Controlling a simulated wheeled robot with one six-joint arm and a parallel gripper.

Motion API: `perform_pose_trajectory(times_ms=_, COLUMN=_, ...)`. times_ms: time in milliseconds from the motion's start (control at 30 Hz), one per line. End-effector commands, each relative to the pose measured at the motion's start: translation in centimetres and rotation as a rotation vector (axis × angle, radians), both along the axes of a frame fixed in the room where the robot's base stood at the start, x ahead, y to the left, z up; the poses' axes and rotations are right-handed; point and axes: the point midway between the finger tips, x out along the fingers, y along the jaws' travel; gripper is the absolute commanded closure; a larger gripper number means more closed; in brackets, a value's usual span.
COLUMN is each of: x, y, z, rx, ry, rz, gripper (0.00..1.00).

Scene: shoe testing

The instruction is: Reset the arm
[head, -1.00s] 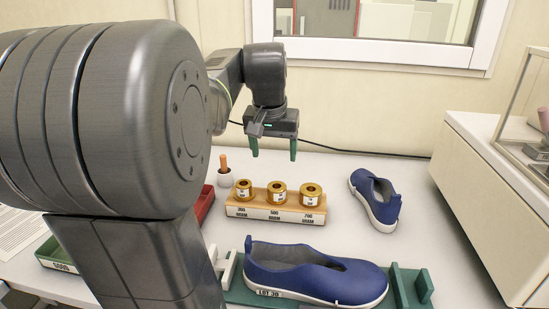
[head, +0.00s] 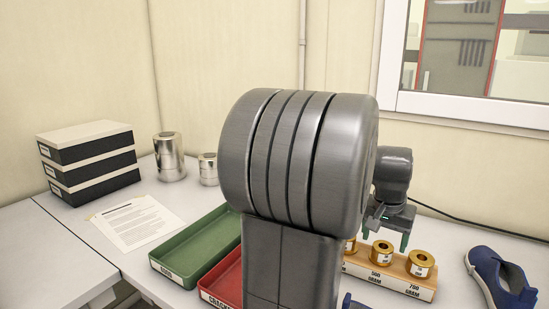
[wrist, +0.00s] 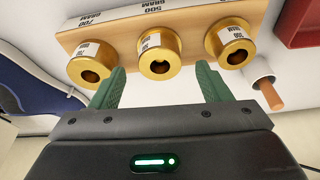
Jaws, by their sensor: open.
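My gripper (wrist: 161,88) shows in the wrist view with its two green fingers apart and nothing between them. The brass weights (wrist: 160,55) stand in a wooden block (wrist: 112,38) just beyond the fingertips. In the head view my gripper (head: 385,236) is partly hidden behind my own arm, above the back of the wooden block (head: 410,284). The left end of the block is also hidden by my arm.
A blue shoe (head: 500,277) lies at the right. A green tray (head: 193,243) and a red tray (head: 222,285) lie left of my arm. A paper sheet (head: 135,222), stacked boxes (head: 90,160) and metal canisters (head: 169,157) are farther left.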

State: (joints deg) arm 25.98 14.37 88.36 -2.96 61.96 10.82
Motion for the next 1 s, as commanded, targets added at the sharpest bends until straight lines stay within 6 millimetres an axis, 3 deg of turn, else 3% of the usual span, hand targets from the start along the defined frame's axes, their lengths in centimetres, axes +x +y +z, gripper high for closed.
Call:
perform_pose_trajectory(times_ms=100, x=0.4, y=-0.3, z=-2.2, rx=0.002, ry=0.004, rz=0.000, gripper=0.29)
perform_pose_trajectory(times_ms=267, x=0.8, y=-0.6, z=-3.9, rx=0.001, ry=0.001, rz=0.000, gripper=0.29)
perform_pose_trajectory(times_ms=467, x=0.8, y=-0.6, z=-2.8, rx=-0.001, ry=-0.001, rz=0.000, gripper=0.29)
perform_pose_trajectory(times_ms=1000, x=0.8, y=-0.6, z=-3.6, rx=0.000, ry=0.000, rz=0.000, gripper=0.29)
